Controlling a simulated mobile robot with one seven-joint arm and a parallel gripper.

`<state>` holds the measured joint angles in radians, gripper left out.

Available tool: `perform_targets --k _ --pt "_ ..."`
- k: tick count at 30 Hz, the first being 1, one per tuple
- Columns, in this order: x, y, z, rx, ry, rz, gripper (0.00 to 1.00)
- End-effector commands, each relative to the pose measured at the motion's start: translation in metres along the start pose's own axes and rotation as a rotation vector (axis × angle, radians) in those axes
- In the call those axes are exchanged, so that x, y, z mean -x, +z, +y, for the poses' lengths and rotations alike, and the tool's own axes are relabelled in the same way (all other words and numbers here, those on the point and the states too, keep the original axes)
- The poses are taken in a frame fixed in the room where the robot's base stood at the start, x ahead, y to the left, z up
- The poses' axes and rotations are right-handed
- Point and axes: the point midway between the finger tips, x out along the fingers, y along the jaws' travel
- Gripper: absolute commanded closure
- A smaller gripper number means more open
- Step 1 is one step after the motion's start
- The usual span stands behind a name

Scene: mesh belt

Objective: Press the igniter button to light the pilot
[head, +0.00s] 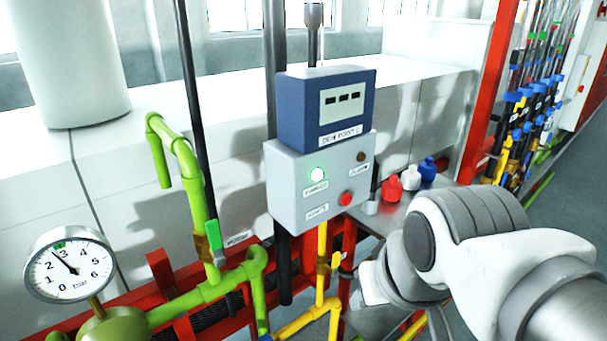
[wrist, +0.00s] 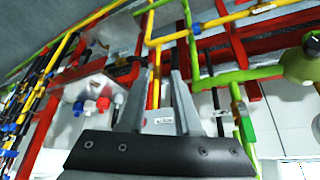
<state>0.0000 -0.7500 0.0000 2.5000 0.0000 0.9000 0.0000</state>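A grey control box (head: 290,185) is mounted on a dark post. A red button (head: 346,198) sits low on the right of its front, beside a small label. In the upside-down wrist view, the box (wrist: 160,130) shows partly between my fingers, with the red button (wrist: 145,122) small. My gripper (wrist: 158,68) has its fingers apart with nothing held. In the head view, my arm is at lower right and its fingers cannot be made out.
A blue display unit (head: 300,110) sits on the box. Yellow (head: 322,250) and green pipes (head: 200,290) with valves run below and left. A pressure gauge (head: 70,265) is at left. Red and blue bottles stand on a metal shelf (head: 385,220) right of the box.

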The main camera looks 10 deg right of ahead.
Motion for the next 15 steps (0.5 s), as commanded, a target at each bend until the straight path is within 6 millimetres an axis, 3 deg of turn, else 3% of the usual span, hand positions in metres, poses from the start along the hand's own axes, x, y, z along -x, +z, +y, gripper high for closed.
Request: perform_targets --k 1,5,15 --pt "0.0 0.0 0.0 0.0 0.0 0.0 0.79" --pt "0.0 0.0 0.0 0.0 0.0 0.0 1.0" --pt "0.0 0.0 0.0 0.0 0.0 0.0 1.0"
